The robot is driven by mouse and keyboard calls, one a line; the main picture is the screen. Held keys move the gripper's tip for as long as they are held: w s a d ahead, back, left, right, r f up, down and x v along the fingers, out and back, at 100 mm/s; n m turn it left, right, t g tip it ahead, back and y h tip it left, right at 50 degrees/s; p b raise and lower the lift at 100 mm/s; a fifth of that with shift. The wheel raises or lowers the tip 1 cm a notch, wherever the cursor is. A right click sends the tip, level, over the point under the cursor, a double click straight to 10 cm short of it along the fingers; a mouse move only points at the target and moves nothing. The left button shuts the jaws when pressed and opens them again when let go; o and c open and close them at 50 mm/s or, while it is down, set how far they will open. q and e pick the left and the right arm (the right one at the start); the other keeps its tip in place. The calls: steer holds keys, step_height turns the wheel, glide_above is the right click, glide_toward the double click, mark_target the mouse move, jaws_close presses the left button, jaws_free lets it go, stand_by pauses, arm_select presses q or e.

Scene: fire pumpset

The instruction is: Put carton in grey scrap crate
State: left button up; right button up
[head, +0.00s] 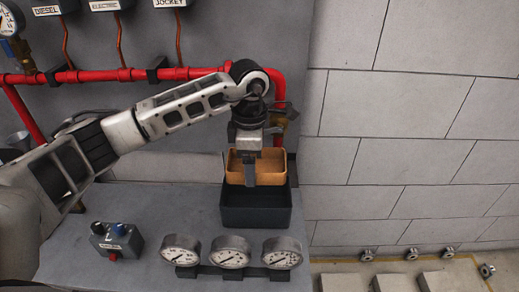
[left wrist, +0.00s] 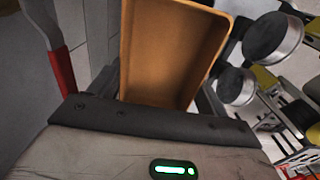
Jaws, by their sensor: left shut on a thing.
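The carton (head: 271,168) is an orange-brown open box. My left gripper (head: 249,175) is shut on its near wall and holds it upright at the mouth of the grey scrap crate (head: 256,214). The carton covers the crate's back part, so I cannot tell how far it is inside or whether it touches. In the left wrist view the carton (left wrist: 170,55) fills the upper middle, beyond the gripper body; the fingertips are hidden there. My right gripper is in neither view.
Several round gauges (head: 230,252) stand along the bench front, close before the crate. A small control box (head: 116,241) with buttons sits to the left. A red pipe (head: 120,75) runs along the back panel. A block wall (head: 410,130) lies right of the bench.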

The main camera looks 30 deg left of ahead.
arm_select(q)
steer(key=shift+s+f, duration=0.25)
steer(key=shift+f, duration=0.05)
steer(key=shift+f+b, duration=0.35)
steer(key=shift+b, duration=0.05)
steer(key=shift+f+b, duration=0.4)
steer(key=shift+f, duration=0.25)
steer(key=shift+f+b, duration=0.45)
steer(key=shift+f, duration=0.2)
steer(key=shift+f+b, duration=0.6)
steer(key=shift+f, duration=0.15)
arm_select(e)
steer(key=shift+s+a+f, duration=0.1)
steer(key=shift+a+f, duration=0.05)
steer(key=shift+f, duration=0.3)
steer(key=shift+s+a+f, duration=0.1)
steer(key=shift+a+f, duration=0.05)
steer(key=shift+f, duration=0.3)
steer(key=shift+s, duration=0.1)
arm_select(q)
steer(key=o, duration=1.2)
steer(key=shift+c, duration=0.2)
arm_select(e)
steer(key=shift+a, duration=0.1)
